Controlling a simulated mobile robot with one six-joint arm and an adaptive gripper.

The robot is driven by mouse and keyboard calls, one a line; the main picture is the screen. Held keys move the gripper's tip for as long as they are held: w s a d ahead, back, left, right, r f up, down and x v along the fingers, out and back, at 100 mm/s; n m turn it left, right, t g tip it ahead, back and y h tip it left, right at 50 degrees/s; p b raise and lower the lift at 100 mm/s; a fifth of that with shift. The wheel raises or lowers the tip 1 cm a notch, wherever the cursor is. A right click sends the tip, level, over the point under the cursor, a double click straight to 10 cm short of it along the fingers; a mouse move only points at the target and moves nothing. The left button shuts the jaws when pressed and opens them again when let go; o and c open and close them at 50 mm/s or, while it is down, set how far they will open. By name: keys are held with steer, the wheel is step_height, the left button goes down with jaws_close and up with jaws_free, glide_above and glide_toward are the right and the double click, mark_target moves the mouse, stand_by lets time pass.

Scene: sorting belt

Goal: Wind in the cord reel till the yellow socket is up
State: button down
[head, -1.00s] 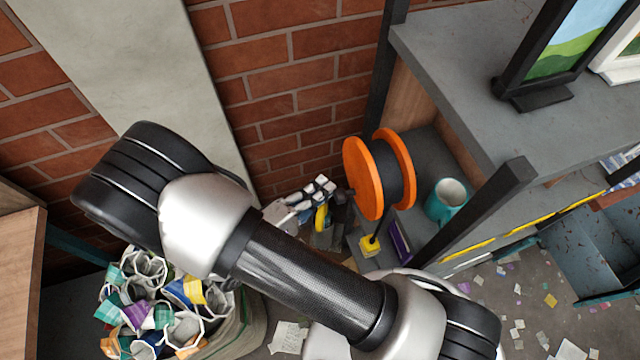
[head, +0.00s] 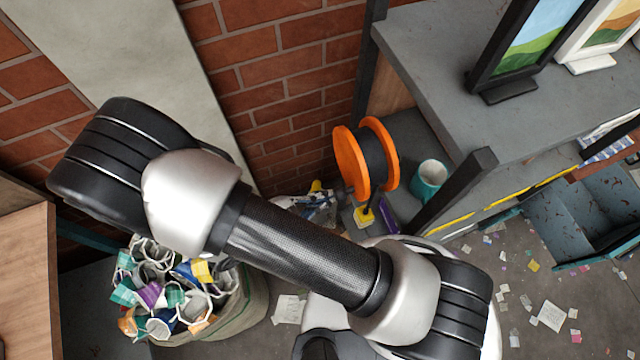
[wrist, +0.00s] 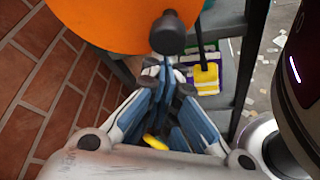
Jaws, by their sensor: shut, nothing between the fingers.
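The yellow socket (head: 363,217) hangs on the cord below the drum, beside a purple item. In the wrist view the orange reel face (wrist: 125,20) fills the top, its dark crank knob (wrist: 167,33) points at me, and the yellow socket (wrist: 207,75) shows lower right. In the head view my arm partly hides my gripper (head: 320,208).
A teal mug (head: 430,180) stands right of the reel, by a dark shelf post (head: 455,190). A brick wall (head: 270,110) is close behind. A sack of crumpled cups (head: 250,300) sits lower left. Paper scraps litter the floor.

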steer(key=s+r+n+g+p, duration=0.2)
steer(key=p, duration=0.1)
steer(key=shift+s+d+n, duration=0.3)
steer(key=shift+d+n, duration=0.1)
steer(key=shift+s+r, duration=0.15)
stand_by(0.6)
step_height(320, 180, down, 5)
steer(key=b, duration=0.4)
steer(key=w+p+v, duration=0.1)
steer(key=p+v, duration=0.1)
steer(key=v, duration=0.8)
steer(key=shift+a+r, duration=0.35)
steer(key=shift+r, duration=0.2)
